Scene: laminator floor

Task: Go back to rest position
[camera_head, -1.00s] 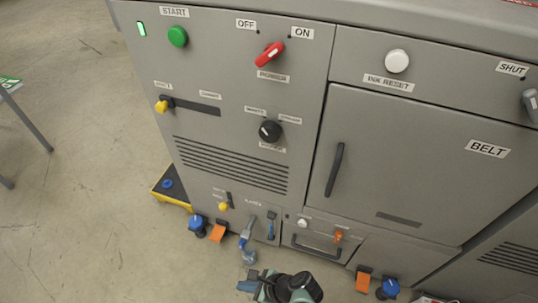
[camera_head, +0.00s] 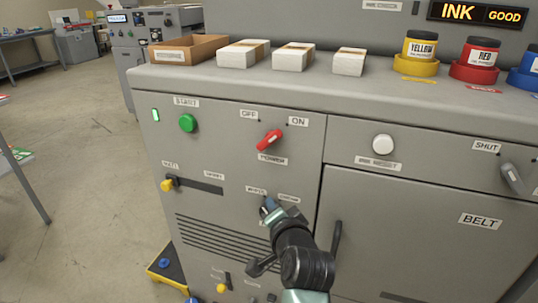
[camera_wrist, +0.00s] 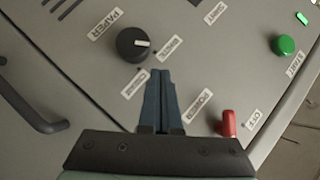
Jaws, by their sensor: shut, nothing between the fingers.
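My gripper (camera_head: 268,208) is raised in front of the machine's grey front panel (camera_head: 230,150), near the black knob, which it mostly hides in the head view. In the wrist view my gripper (camera_wrist: 162,85) shows its two blue fingers together, with nothing between them. The black paper knob (camera_wrist: 133,44) lies just beyond the fingertips there; I cannot tell the exact gap. The red power switch (camera_head: 269,140) sits above my gripper and points toward ON.
The green start button (camera_head: 188,123), yellow lever knob (camera_head: 167,185), white ink reset button (camera_head: 383,144) and belt door handle (camera_head: 336,240) stick out of the panel. Ink jars (camera_head: 421,48) and white paper stacks (camera_head: 243,54) stand on top. Open floor (camera_head: 90,150) lies left.

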